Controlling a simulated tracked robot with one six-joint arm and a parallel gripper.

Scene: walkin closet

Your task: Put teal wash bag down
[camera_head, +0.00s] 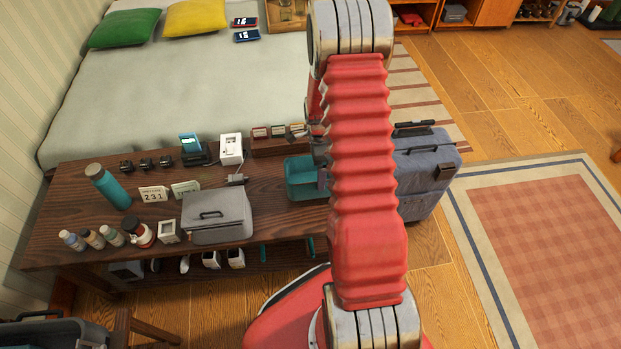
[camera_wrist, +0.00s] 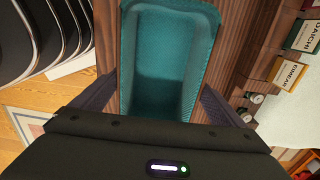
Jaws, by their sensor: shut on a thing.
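The teal wash bag (camera_head: 300,180) shows at the right end of the dark wooden bench (camera_head: 275,215), looking like an open, hollow teal box. My arm hides its right part in the head view. In the wrist view the wash bag (camera_wrist: 165,55) lies between the two dark fingers of my gripper (camera_wrist: 158,98), which is shut on it. Bench wood shows on both sides of it. I cannot tell whether its base touches the bench top.
A grey case (camera_head: 217,215) stands on the bench left of the wash bag. A card rack (camera_head: 275,138) is behind it. A grey-blue suitcase (camera_head: 425,175) stands on the floor right of the bench. Bottles and small items crowd the bench's left half.

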